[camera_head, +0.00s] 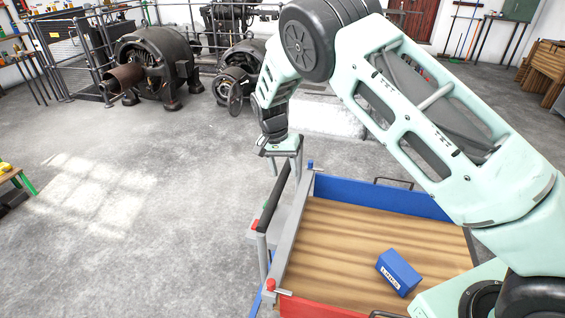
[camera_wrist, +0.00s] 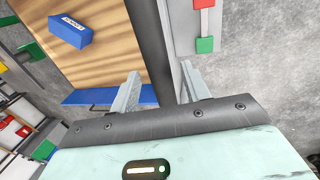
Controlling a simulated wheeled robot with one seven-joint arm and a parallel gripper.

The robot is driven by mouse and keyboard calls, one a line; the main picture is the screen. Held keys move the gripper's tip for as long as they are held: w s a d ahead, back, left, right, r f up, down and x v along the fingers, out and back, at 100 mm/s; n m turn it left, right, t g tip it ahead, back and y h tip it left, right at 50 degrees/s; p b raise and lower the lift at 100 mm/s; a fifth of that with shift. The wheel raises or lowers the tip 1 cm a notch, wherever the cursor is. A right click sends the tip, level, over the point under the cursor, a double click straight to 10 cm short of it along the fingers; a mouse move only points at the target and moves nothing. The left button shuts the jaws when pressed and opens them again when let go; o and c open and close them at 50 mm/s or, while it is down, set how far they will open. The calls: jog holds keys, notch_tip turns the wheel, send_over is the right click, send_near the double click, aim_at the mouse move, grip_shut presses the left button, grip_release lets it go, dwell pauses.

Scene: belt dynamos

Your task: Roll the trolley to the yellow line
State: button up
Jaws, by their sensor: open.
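The trolley (camera_head: 340,245) stands at the lower right of the head view, with a wooden-plank bed, a blue wall (camera_head: 385,195), a red wall and a grey frame. Its black push handle (camera_head: 273,205) runs along its left side. My gripper (camera_head: 287,163) is at the far end of the handle, jaws open. In the wrist view, the dark handle bar (camera_wrist: 158,45) passes between the two spread fingers of my gripper (camera_wrist: 161,85); I cannot tell whether either finger touches it. A blue box (camera_head: 399,272) lies on the bed. The yellow line is not in view.
Bare grey concrete floor (camera_head: 170,220) lies open to the left of the trolley. Dark dynamo machines (camera_head: 155,60) and metal railings stand at the back left. A low pale block (camera_head: 325,117) lies behind the gripper. A table corner with green legs (camera_head: 22,180) shows at the left edge.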

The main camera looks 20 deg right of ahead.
notch_tip(320, 180, up, 17)
jog(key=w+a+b, duration=0.2)
jog(key=b, duration=0.1)
jog(key=shift+a, duration=0.4)
jog(key=shift+s, duration=0.15)
